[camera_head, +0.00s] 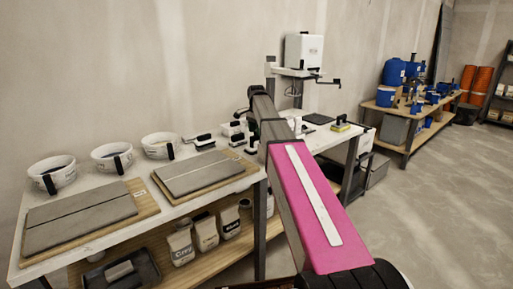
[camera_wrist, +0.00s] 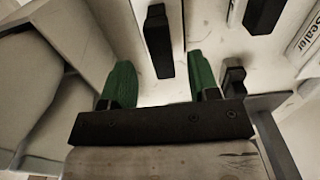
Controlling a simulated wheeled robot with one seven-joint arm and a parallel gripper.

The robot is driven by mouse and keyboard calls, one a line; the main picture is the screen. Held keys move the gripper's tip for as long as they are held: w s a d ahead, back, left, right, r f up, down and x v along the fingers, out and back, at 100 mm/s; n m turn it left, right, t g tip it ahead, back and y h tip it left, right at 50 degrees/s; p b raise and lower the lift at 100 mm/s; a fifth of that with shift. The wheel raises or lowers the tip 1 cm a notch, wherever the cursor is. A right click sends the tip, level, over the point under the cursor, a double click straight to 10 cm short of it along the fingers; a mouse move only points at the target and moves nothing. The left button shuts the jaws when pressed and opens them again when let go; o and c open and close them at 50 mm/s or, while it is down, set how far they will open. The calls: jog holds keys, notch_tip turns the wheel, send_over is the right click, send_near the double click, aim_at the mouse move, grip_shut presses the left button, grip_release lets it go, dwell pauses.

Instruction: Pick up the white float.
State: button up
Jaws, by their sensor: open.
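In the wrist view my gripper (camera_wrist: 161,76) is open, with its two green fingers spread and nothing between them in contact. A black handle (camera_wrist: 158,42) on a narrow white plate, which looks like the white float (camera_wrist: 138,14), lies ahead of and between the fingers, apart from both. In the head view, my arm hides the gripper. Several black-handled tools lie on the bench there, one with a pale base (camera_head: 199,141) left of my arm. I cannot tell which of them is the float in the wrist view.
A second black handle (camera_wrist: 264,12) and a container marked "Sealer" (camera_wrist: 308,38) are close on the right in the wrist view. The bench also bears white buckets (camera_head: 112,158) and grey tiles (camera_head: 80,217) on boards. A yellow-based float (camera_head: 341,126) lies right of my arm.

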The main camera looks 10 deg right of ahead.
notch_tip(320, 180, down, 4)
jog(key=shift+w+d+r, duration=0.1)
grip_shut()
jog(key=shift+r, duration=0.1)
